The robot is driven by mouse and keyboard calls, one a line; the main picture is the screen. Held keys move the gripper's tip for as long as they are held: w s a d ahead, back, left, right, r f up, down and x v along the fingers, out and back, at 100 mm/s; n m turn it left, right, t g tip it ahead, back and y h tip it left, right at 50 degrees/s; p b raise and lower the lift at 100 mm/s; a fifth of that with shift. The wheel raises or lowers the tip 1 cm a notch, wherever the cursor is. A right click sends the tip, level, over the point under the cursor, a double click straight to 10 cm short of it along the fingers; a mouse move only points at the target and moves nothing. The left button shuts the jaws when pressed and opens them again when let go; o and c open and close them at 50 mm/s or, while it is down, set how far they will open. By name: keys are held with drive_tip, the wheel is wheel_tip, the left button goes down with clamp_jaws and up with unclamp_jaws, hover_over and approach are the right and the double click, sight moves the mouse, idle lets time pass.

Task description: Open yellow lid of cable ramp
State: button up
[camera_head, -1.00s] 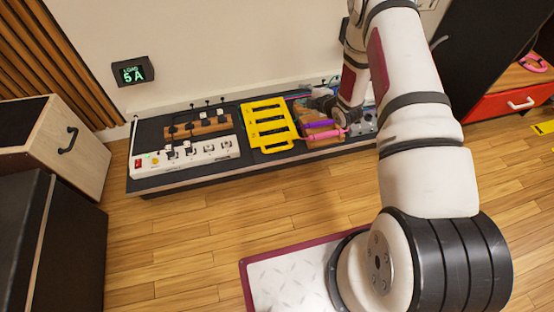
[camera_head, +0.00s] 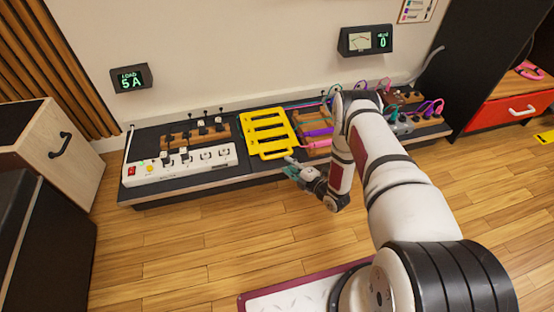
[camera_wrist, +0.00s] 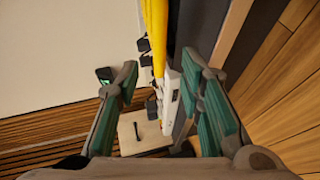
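The yellow slotted lid (camera_head: 268,130) lies flat, looking closed, in the middle of the black platform along the wall. Its handle loop is at the front edge. My gripper (camera_head: 290,165) is just in front and to the right of that handle, by the platform's front edge. In the wrist view, my gripper (camera_wrist: 160,72) has its two teal-padded fingers wide apart with nothing held. The lid shows there as a yellow strip (camera_wrist: 155,35) seen edge-on, beyond and between the fingertips. I cannot tell any contact.
A white power strip (camera_head: 182,166) and a wooden block with plugs (camera_head: 196,133) stand left of the lid. Pink and purple cables (camera_head: 318,134) lie close to its right. A load display (camera_head: 131,78) and a meter (camera_head: 365,41) are on the wall.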

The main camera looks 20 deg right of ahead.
sight(277, 156)
drive_tip(key=b+x, duration=0.3)
drive_tip(key=x, duration=0.5)
drive_tip(key=shift+w+a+f, duration=0.15)
drive_tip(key=shift+w, duration=0.2)
drive_tip(key=shift+c, duration=0.6)
clamp_jaws()
